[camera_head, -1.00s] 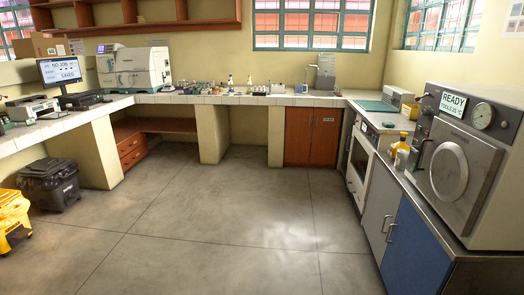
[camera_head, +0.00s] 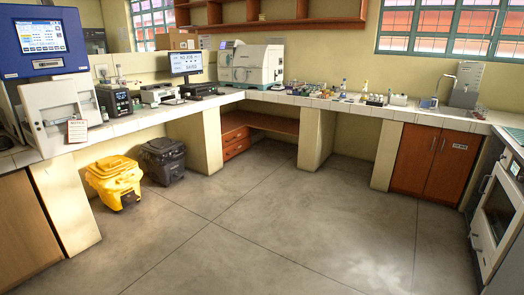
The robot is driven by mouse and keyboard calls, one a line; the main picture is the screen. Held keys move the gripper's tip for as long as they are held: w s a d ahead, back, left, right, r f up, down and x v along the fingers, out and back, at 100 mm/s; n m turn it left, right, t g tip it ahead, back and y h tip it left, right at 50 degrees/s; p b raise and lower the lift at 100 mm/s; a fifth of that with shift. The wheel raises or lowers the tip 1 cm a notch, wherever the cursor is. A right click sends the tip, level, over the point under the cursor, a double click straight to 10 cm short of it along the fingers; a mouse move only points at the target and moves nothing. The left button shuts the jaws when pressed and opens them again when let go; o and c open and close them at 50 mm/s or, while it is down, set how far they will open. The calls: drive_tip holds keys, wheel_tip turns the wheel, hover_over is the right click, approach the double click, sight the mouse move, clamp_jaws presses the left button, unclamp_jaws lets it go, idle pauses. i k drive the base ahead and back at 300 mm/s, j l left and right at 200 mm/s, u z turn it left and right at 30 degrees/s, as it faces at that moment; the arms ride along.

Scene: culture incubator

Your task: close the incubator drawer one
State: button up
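A machine with a blue front panel and a lit screen (camera_head: 42,37) stands on the counter at the far left. It may be the incubator; its label is too small to read. Below the panel, a pale grey boxy part (camera_head: 62,108) juts forward with a small printed notice (camera_head: 77,131) on its front. I cannot tell whether this part is a drawer or a door, or how far out it is. The machine's left side is cut off by the picture edge. My gripper is not in view.
A yellow bin (camera_head: 115,182) and a black bin (camera_head: 163,160) stand on the floor before the left counter. A white benchtop instrument (camera_head: 256,64) sits at the back. A white-fronted appliance (camera_head: 500,205) stands at the right. The middle floor (camera_head: 255,225) is clear.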

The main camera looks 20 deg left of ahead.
sight(48, 106)
drive_tip(key=i+u, duration=0.25)
drive_tip(key=u, duration=0.15)
drive_tip(key=i+u, duration=0.55)
drive_tip(key=u, duration=0.2)
drive_tip(key=i+u, duration=0.25)
drive_tip(key=u, duration=0.15)
drive_tip(key=i+l+u, duration=0.1)
drive_tip(key=u, duration=0.25)
drive_tip(key=i+l+u, duration=0.2)
drive_tip(key=u, duration=0.2)
drive_tip(key=i+l+u, duration=0.4)
drive_tip(key=i+l, duration=0.35)
drive_tip(key=i, duration=0.4)
drive_tip(key=i+l+u, duration=0.4)
drive_tip(key=i+l, duration=0.6)
drive_tip(key=l, duration=0.1)
